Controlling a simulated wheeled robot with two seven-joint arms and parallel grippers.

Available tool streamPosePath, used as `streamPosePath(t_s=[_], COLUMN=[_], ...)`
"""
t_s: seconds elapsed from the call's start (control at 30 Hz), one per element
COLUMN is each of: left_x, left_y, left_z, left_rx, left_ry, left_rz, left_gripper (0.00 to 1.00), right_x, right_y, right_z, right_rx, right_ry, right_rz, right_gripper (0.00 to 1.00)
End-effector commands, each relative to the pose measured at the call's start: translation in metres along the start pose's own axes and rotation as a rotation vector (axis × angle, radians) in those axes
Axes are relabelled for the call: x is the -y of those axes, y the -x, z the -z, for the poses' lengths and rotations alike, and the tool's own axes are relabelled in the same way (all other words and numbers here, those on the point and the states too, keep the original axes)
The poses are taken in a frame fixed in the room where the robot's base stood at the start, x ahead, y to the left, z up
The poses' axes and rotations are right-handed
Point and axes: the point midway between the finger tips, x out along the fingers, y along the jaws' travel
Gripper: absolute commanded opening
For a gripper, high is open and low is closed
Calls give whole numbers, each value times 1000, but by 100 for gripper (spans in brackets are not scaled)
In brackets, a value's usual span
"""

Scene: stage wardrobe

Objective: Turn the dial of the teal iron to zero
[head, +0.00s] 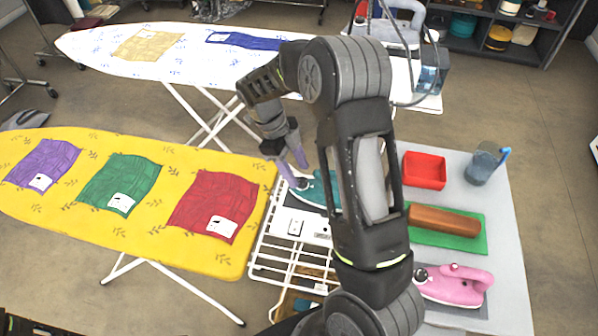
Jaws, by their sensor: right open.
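My right gripper (294,167), with purple fingers, is open just above and left of that end. I cannot tell whether a finger touches the iron. My left gripper is not in view.
A pink iron (455,285), a brown wooden block (443,220), a red tray (424,170) and a clear jug (482,166) stand on the table (505,240). A white wire rack (285,262) adjoins the yellow ironing board (150,230). A white ironing board (100,50) stands behind.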

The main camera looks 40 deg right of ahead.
Motion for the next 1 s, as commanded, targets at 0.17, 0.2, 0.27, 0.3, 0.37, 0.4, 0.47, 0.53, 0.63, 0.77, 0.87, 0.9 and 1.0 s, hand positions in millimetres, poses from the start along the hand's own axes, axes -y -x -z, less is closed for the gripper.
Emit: streamPosePath(t_s=[0.17,0.2,0.27,0.3,0.37,0.4,0.47,0.53,0.63,0.77,0.87,0.9,1.0], left_x=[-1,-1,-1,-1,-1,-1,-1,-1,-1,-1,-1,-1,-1], left_y=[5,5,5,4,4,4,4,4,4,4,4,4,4], left_z=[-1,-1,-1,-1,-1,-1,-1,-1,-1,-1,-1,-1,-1], left_rx=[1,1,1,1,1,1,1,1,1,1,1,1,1], left_ry=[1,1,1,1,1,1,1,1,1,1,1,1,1], left_rz=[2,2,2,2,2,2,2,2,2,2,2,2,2], left_gripper=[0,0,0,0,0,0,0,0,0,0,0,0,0], right_x=[0,0,0,0,0,0,0,0,0,0,0,0,0], right_y=[-18,-20,-21,-22,-22,-21,-21,-21,-21,-21,-21,-21,-21], right_z=[1,0,0,0,0,0,0,0,0,0,0,0,0], right_rx=[-1,0,1,1,1,1,1,1,1,1,1,1,1], right_ry=[-1,-1,0,0,0,0,0,0,-1,-1,-1,-1,-1], right_rz=[-1,-1,0,0,0,0,0,0,0,0,0,0,1], right_gripper=[49,49,49,49,49,49,49,45,36,26,18,14,6])
